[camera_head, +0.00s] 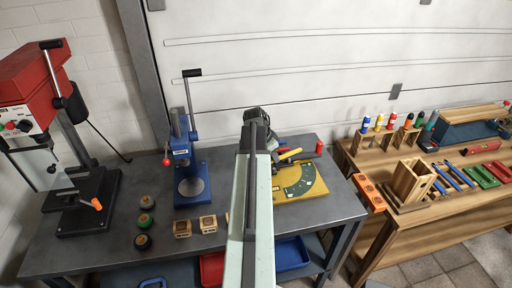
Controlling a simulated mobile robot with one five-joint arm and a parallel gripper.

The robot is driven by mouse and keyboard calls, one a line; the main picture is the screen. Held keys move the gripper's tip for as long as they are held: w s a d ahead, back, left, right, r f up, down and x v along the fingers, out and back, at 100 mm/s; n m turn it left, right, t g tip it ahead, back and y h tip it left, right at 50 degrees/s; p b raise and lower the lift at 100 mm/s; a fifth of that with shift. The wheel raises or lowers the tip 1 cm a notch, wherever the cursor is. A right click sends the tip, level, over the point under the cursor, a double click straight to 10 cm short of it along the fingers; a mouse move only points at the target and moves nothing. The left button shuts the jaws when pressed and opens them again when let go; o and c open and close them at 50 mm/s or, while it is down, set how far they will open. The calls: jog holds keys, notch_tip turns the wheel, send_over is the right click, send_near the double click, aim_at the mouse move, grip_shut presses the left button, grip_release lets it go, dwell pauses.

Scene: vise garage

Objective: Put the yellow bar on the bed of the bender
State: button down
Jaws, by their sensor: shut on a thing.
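The bender (318,188) has a yellow base with a dark green angle scale and stands on the right part of the grey bench. A short yellow bar (290,154) shows just right of my arm, slightly tilted, over the back part of the bender. My gripper (277,154) is at the bar's left end, mostly hidden by my own arm, and is shut on it. The arm also hides the bender's left side. I cannot tell whether the bar touches the bed.
A blue arbor press (188,160) and a red drill press (35,85) stand left on the grey bench (100,245). Wooden blocks (182,228) and round knobs (146,220) lie in front. A wooden bench (405,225) with tools is at right. The garage door is close behind.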

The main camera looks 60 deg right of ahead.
jog(key=w+r+m+g+y+p, duration=0.1)
jog(key=w+r+m+p, duration=0.2)
jog(key=w, duration=0.1)
jog(key=f+b, duration=0.4)
jog(key=a+f+b, duration=0.1)
jog(key=f+b, duration=0.2)
jog(key=shift+s, duration=0.25)
jog(key=shift+f+b, duration=0.65)
jog(key=c, duration=1.4)
grip_release()
jog(key=shift+o, duration=0.2)
jog(key=shift+r, duration=0.1)
